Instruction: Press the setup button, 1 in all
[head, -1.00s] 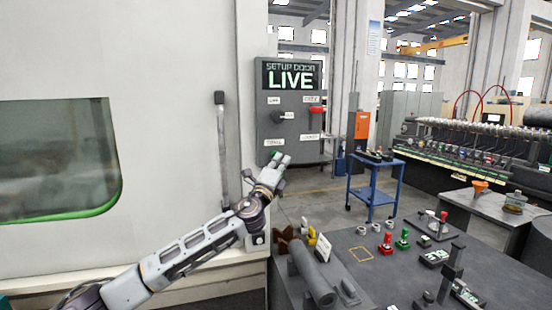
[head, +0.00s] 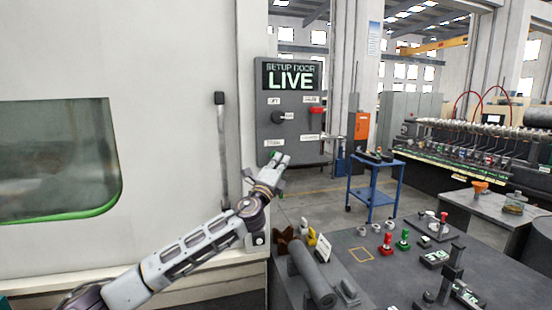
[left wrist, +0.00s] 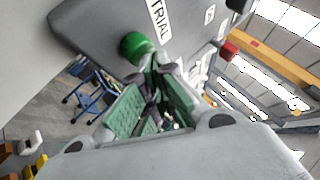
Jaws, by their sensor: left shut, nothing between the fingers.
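A dark grey control panel (head: 292,127) hangs on the wall in the head view, with a screen (head: 290,76) reading "SETUP DOOR LIVE". It carries a black knob (head: 278,117), a red control (head: 315,110) and small white labels. In the left wrist view a round green button (left wrist: 137,47) sits beside a label reading "TRIAL" (left wrist: 159,18). My left gripper (head: 281,158) is shut and empty at the panel's lower left. In the wrist view its fingertips (left wrist: 160,66) are close beside the green button. I cannot tell whether they touch it. My right gripper is out of view.
A white machine with a window (head: 60,160) fills the left. A dark workbench (head: 385,285) with red and green pieces and tools stands at lower right. A blue cart (head: 372,190) stands behind it. Open floor lies between panel and cart.

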